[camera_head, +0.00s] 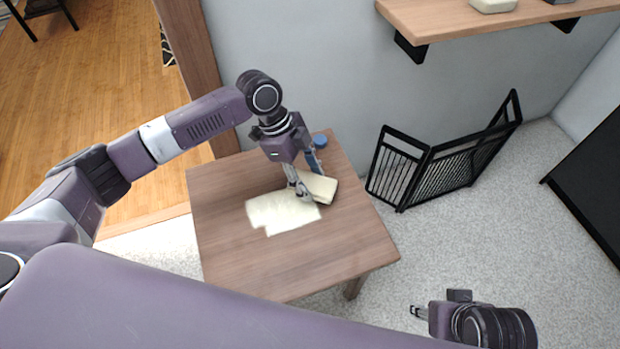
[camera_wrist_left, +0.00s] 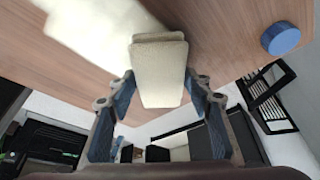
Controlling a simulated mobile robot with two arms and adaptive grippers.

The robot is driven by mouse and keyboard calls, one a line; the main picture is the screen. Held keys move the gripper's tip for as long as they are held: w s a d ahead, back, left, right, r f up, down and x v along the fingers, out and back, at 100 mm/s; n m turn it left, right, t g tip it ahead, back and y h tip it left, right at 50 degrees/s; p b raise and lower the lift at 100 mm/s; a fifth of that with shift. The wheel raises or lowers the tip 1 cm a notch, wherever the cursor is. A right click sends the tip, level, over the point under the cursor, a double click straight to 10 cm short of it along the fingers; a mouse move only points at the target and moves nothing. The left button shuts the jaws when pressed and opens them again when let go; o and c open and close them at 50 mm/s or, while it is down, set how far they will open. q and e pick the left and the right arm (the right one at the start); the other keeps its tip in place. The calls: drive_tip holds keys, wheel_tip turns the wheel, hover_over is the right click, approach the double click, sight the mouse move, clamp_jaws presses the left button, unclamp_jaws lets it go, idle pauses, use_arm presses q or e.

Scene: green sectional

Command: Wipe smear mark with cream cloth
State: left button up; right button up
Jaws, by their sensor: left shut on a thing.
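The cream cloth (camera_head: 319,187) is a folded pad on the wooden table (camera_head: 225,240). My left gripper (camera_head: 303,183) is shut on it from above, with a finger on either side. In the left wrist view the cloth (camera_wrist_left: 160,75) sits between the two fingertips (camera_wrist_left: 162,88). The smear mark (camera_head: 280,212) is a pale cream patch with ragged edges on the tabletop, left of the cloth and reaching up to it. It also shows in the left wrist view (camera_wrist_left: 90,30). My right gripper (camera_head: 418,312) is off the table at the lower right, and its fingers are too small to judge.
A round blue object (camera_head: 320,141) stands at the table's back edge, near my left gripper; it also shows in the left wrist view (camera_wrist_left: 281,39). A black folding gate (camera_head: 440,160) stands on the carpet right of the table. A wall shelf (camera_head: 480,22) hangs above.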

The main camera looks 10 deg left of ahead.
use_arm(q)
drive_tip(key=shift+f, duration=0.4)
drive_tip(key=shift+f, duration=0.35)
drive_tip(key=shift+f, duration=0.25)
